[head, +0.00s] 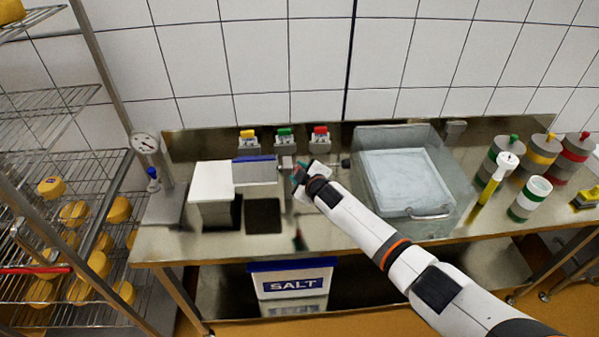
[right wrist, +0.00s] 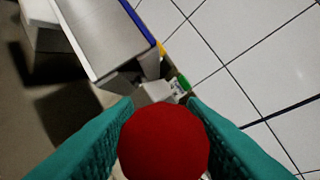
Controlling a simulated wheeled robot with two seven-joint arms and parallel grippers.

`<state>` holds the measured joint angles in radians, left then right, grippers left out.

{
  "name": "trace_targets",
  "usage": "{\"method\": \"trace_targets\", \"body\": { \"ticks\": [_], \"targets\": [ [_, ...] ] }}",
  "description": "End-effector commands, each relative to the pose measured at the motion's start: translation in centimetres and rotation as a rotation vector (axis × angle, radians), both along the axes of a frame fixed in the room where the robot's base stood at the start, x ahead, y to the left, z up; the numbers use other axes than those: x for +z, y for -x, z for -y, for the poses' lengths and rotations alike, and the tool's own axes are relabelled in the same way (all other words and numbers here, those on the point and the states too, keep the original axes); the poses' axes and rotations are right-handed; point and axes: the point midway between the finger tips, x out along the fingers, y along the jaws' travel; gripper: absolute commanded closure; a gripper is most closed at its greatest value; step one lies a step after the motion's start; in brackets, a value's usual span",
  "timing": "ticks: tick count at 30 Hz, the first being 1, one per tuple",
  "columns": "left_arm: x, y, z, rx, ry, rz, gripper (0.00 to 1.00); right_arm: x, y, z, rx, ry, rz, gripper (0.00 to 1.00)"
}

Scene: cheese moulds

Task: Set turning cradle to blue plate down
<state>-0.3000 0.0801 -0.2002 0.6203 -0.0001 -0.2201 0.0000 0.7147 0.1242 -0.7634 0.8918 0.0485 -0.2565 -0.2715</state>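The turning cradle (head: 255,173) stands at the back of the steel bench, left of my right gripper. Its visible face is pale grey, with a blue strip along its upper edge. In the right wrist view its grey panel (right wrist: 115,35) is at upper left, with a blue edge. My right gripper (head: 299,178) is at the cradle's right side. In the right wrist view its teal fingers lie on both sides of a red round knob (right wrist: 163,143) and seem to press on it. The knob's link to the cradle is hidden. My left gripper is not in view.
A white block (head: 212,182) stands left of the cradle. A clear tub (head: 430,225) stands to the right. Yellow, green and red-topped clips (head: 284,139) are on the back wall. A scale column (head: 147,145) and cheese rack (head: 60,255) are at left, moulds (head: 540,155) at right.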

Motion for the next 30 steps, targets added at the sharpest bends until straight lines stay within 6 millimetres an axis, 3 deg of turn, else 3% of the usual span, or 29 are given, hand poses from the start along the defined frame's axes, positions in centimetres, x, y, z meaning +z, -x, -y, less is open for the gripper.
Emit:
{"method": "trace_targets", "body": {
  "ticks": [14, 30],
  "targets": [
    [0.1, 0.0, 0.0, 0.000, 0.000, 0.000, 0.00, 0.4, 0.7, 0.2, 0.001, -0.002, 0.004, 0.59],
    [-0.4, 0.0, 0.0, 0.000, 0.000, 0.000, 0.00, 3.1, 7.7, 2.8, 0.001, 0.001, 0.003, 0.59]
  ]
}}
